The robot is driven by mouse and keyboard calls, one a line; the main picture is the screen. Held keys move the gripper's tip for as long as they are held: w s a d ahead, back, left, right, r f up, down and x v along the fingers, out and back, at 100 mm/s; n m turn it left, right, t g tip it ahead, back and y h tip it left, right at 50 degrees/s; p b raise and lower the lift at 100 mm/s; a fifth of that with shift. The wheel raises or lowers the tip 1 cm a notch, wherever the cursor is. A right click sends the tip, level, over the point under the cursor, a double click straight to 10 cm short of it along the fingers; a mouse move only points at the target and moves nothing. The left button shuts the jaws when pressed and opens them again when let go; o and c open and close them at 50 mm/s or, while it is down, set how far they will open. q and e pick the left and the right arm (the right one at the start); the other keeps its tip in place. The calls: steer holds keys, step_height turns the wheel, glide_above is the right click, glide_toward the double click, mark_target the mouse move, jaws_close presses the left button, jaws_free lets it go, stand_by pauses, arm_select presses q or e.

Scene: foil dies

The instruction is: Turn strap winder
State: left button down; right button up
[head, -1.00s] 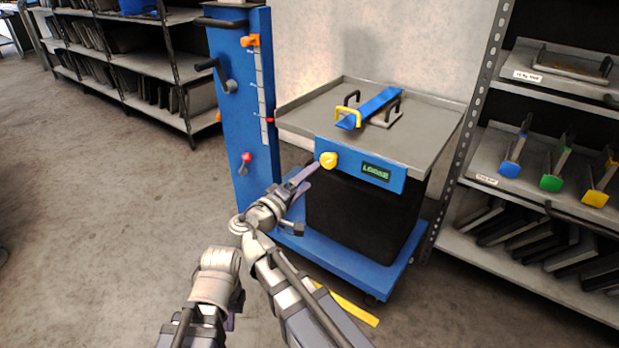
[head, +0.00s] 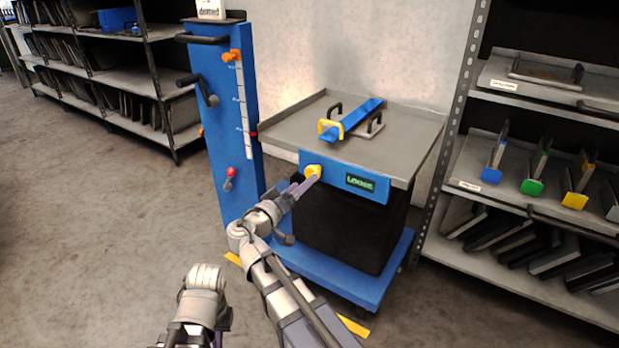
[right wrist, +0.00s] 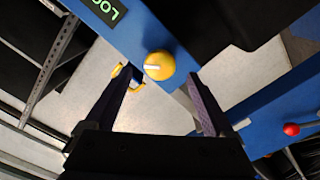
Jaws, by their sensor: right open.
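The strap winder is a yellow knob (head: 312,172) with a white mark on the front of a blue panel (head: 375,188). The green display (head: 360,182) beside it reads "LOOSE". My right gripper (head: 303,184) is at the knob, partly covering it in the head view. In the right wrist view the knob (right wrist: 159,66) stands centred between and just beyond the tips of the open fingers (right wrist: 163,86). I cannot tell whether they touch it. A blue strap or bar (head: 356,117) with a yellow end lies on the table top.
The grey table top (head: 290,130) sits on a blue wheeled cart (head: 365,285). A blue column (head: 222,120) with a red-knobbed lever (head: 230,174) stands at its left. A shelf rack (head: 470,160) stands close on the right. Open floor (head: 90,230) lies to the left.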

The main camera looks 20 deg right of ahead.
mark_target(315, 172)
steer(key=shift+x, duration=2.4)
steer(key=shift+c, duration=0.3)
steer(key=c, duration=1.3)
steer(key=n, duration=0.9)
steer(key=shift+n, duration=0.6)
